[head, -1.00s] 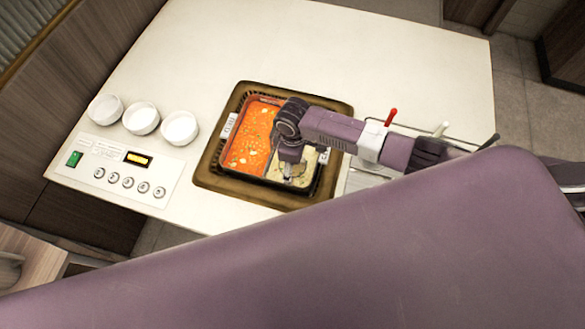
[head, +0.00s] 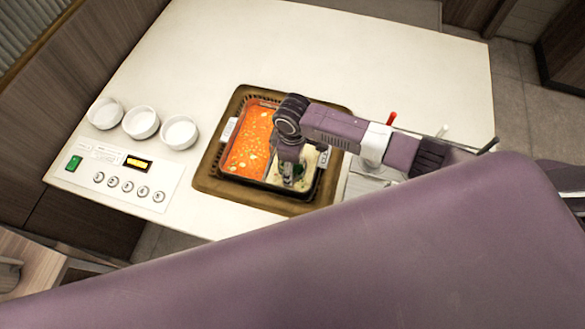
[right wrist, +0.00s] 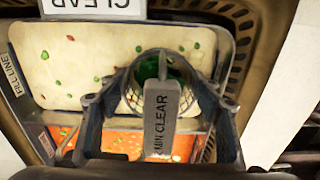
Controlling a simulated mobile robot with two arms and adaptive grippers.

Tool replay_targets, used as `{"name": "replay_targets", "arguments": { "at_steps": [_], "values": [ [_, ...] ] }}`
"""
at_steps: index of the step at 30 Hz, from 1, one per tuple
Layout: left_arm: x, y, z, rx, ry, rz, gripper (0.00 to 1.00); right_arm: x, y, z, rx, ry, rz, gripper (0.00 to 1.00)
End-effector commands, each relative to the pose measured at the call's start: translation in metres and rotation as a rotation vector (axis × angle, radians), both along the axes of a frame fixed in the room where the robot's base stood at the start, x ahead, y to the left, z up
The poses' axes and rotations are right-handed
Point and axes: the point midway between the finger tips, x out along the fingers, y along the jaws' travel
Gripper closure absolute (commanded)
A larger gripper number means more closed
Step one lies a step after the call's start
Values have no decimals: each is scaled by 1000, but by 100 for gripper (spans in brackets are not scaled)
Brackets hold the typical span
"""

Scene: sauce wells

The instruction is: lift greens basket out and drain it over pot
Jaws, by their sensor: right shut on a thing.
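The two-part pot (head: 232,171) is sunk in the counter, with orange-red broth (head: 249,142) on the left and pale broth (head: 312,160) on the right. My right gripper (head: 289,177) points down over the pale side. In the right wrist view it is shut on the grey lettered handle (right wrist: 161,122) of the greens basket (right wrist: 133,99). The wire basket shows beneath the fingers, with dark green leaves (right wrist: 151,67) inside. Whether its bottom is clear of the broth cannot be told. My left gripper is not in view.
White bowls (head: 141,121) stand left of the pot, behind a control panel (head: 124,178) with knobs and a lit display. Rods with red (head: 391,118) and white tips stand right of the pot, by my right arm. The back counter (head: 330,50) is clear.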

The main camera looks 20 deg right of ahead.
Motion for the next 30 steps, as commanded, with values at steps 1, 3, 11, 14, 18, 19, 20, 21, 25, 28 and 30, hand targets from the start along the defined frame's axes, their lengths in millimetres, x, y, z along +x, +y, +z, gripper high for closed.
{"name": "replay_targets", "arguments": {
  "at_steps": [1, 3, 11, 14, 18, 19, 20, 21, 25, 28, 30],
  "values": [
    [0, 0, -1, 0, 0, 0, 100, 2, 0, 10, 2, -5, 0, 75],
    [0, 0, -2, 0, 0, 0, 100, 3, 1, 26, 4, -6, 0, 75],
    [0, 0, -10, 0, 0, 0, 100, 3, 1, 102, 4, -9, 0, 75],
    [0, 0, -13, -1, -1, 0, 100, 2, 1, 127, 4, -7, 0, 75],
    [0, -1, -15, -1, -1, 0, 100, 2, 0, 153, 1, -6, -1, 75],
    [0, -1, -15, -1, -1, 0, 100, 2, 1, 158, 2, -5, -1, 75],
    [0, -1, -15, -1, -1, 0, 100, 2, 0, 161, 2, -4, -1, 75],
    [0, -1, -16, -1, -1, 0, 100, 1, 0, 165, 2, -3, -2, 75],
    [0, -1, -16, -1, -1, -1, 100, 1, 0, 173, 1, -2, -1, 75],
    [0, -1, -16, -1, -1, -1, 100, 1, 0, 175, 1, -2, -1, 75],
    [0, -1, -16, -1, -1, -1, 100, 1, 0, 175, 2, -1, -1, 75]
  ]
}}
